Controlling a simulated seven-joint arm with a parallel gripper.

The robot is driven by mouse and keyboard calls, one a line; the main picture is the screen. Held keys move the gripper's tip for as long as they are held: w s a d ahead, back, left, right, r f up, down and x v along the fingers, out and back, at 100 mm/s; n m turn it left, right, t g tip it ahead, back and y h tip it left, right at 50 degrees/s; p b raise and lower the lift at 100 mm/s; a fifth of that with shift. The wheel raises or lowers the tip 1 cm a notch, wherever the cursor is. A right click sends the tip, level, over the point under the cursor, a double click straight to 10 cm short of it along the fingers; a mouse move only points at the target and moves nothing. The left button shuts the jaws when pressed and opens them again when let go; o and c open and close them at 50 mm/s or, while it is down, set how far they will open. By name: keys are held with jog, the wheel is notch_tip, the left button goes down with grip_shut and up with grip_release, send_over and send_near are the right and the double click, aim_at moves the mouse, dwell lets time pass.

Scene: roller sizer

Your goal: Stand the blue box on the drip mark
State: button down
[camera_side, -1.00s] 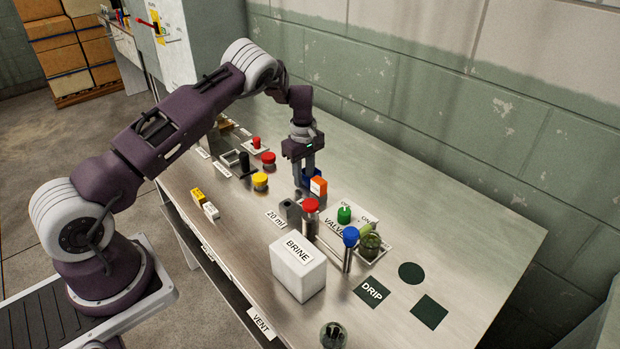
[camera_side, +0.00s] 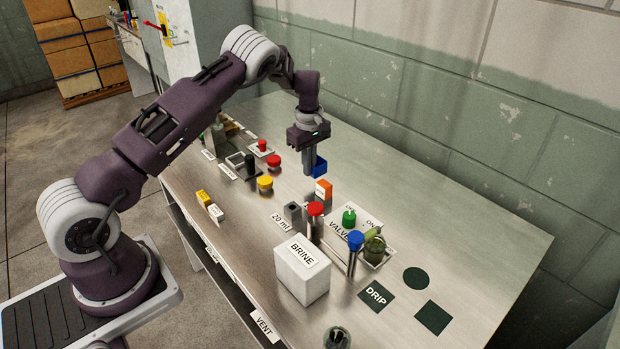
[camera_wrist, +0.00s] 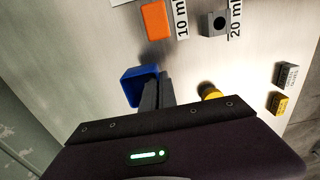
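The blue box (camera_side: 320,168) looks open-topped and hangs in the air above the steel table. My gripper (camera_side: 310,168) is shut on it, with the fingers at one wall and the box body to their right. In the wrist view the box (camera_wrist: 138,90) sits beside the nearly closed fingers (camera_wrist: 158,95), which hide part of it. The drip mark (camera_side: 376,288) is a dark square lettered DRIP, flat on the table at the front right. Its surface is bare, and my gripper is well behind and left of it.
An orange block (camera_side: 323,191) stands just below the box. Between it and the mark stand a red-topped post (camera_side: 315,209), a blue-topped post (camera_side: 355,240), the valve plate (camera_side: 370,222) and the white BRINE block (camera_side: 302,275). A dark disc (camera_side: 417,278) and another dark square (camera_side: 433,318) flank the mark.

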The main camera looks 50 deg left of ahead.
notch_tip(320, 180, up, 6)
jog(key=shift+r, duration=0.1)
notch_tip(320, 180, up, 5)
send_over(368, 302)
notch_tip(368, 302, down, 16)
jog(key=shift+d+r, duration=0.1)
jog(key=shift+r, duration=0.05)
jog(key=c, duration=1.7)
grip_release()
